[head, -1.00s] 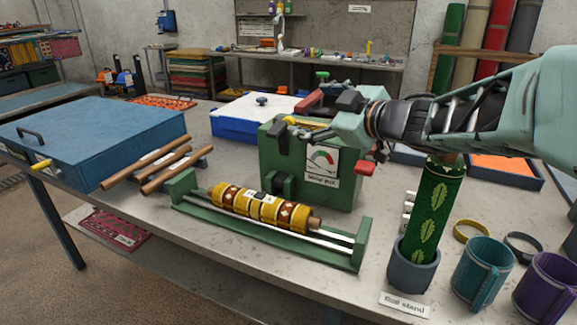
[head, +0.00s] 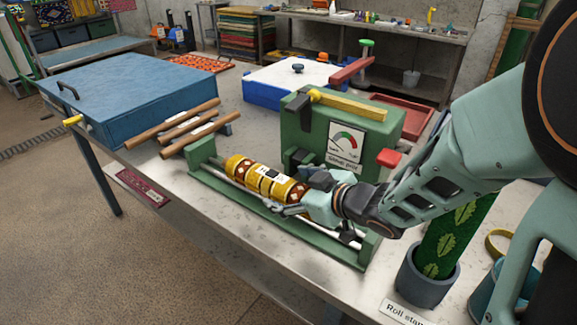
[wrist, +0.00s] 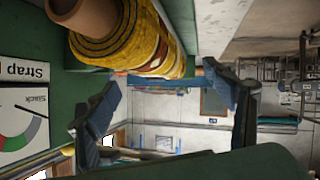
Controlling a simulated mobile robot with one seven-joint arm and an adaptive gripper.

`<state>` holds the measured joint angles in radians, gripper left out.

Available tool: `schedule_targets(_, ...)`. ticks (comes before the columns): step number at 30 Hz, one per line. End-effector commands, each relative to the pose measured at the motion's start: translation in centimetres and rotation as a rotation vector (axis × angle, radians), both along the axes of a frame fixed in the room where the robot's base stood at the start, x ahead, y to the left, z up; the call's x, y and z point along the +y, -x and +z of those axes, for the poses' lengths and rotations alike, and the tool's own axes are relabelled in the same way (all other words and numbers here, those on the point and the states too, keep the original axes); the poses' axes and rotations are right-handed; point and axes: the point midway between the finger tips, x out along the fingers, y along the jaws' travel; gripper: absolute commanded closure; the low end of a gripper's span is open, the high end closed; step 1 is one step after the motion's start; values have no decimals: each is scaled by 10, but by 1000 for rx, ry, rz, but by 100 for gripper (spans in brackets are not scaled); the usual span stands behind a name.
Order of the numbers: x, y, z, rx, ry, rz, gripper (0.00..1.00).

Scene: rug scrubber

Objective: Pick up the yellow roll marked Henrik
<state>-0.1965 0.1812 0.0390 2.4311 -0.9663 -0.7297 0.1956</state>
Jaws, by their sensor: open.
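The yellow roll (head: 242,171) has brown and white diamond patterns and a pale label too small to read. It lies on metal rods in a green cradle (head: 205,151). My gripper (head: 297,194) is open at the roll's right end, with one finger toward each long side. In the wrist view the roll (wrist: 125,45) fills the top, its coiled end and brown core showing. The open fingers (wrist: 165,88) reach toward it from left and right, with no clear grip on it. The roll's right end is partly hidden by my gripper in the head view.
A green strap press (head: 318,125) with a yellow bar and red handle stands close behind the roll. Wooden rods (head: 180,127) and a blue case (head: 125,100) are at left. A green roll stands in a grey holder (head: 425,285) at right, near my arm.

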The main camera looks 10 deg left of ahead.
Motion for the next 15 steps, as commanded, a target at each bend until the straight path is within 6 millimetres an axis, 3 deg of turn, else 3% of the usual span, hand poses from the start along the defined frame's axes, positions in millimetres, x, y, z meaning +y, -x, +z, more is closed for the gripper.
schedule_targets(15,46,-36,-27,0,1,3,24)
